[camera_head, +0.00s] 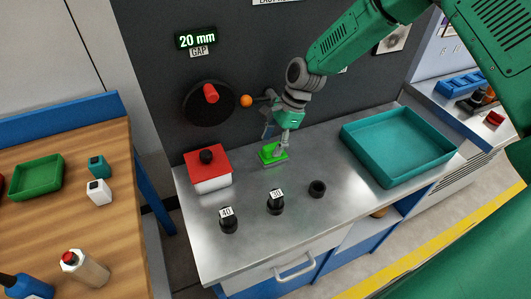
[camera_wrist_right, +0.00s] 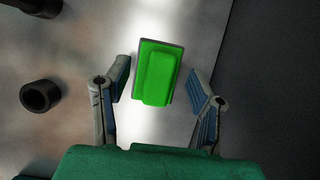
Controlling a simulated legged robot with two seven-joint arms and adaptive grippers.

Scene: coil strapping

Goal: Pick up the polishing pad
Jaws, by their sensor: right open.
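The polishing pad is a bright green block on a thin dark-edged base (camera_head: 270,154). It lies on the steel counter (camera_head: 330,180) near the back wall, and it also shows in the right wrist view (camera_wrist_right: 158,72). My right gripper (camera_head: 278,140) is above the pad, pointing down. In the right wrist view its two fingers (camera_wrist_right: 160,85) are spread on either side of the pad's near end, with gaps to both sides. The jaws are open and empty. My left gripper is not in the head view.
A red-topped box with a black knob (camera_head: 208,168) stands left of the pad. Black cylinders labelled 40 (camera_head: 228,222) and 30 (camera_head: 276,203) and a black ring (camera_head: 317,189) stand in front. A teal tray (camera_head: 398,145) is at the right. A wall dial (camera_head: 209,103) is behind.

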